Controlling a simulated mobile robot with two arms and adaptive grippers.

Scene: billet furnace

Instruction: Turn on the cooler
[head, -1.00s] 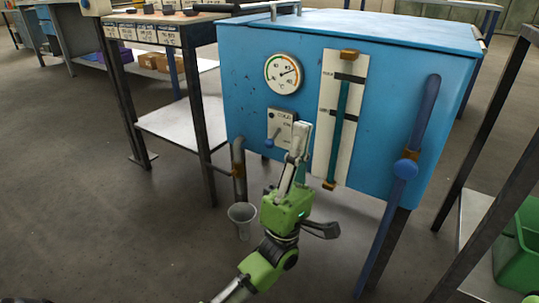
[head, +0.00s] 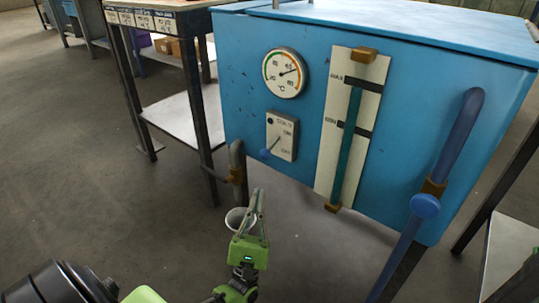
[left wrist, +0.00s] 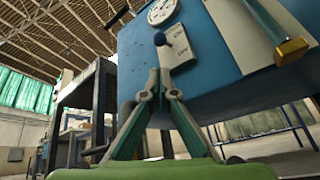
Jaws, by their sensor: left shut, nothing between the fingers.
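The cooler switch is a small pale panel (head: 287,140) on the front of the blue tank (head: 235,95). In the left wrist view the knob (left wrist: 159,39) and panel (left wrist: 178,46) show above the fingertips. My left gripper (head: 258,192) is shut and empty, below the switch and apart from it, pointing up; its fingertips also show in the left wrist view (left wrist: 160,72).
A round temperature dial (head: 285,73) sits above the switch, and a level gauge (head: 350,130) is to its right. A blue-knobbed valve (head: 425,206) is at the right.

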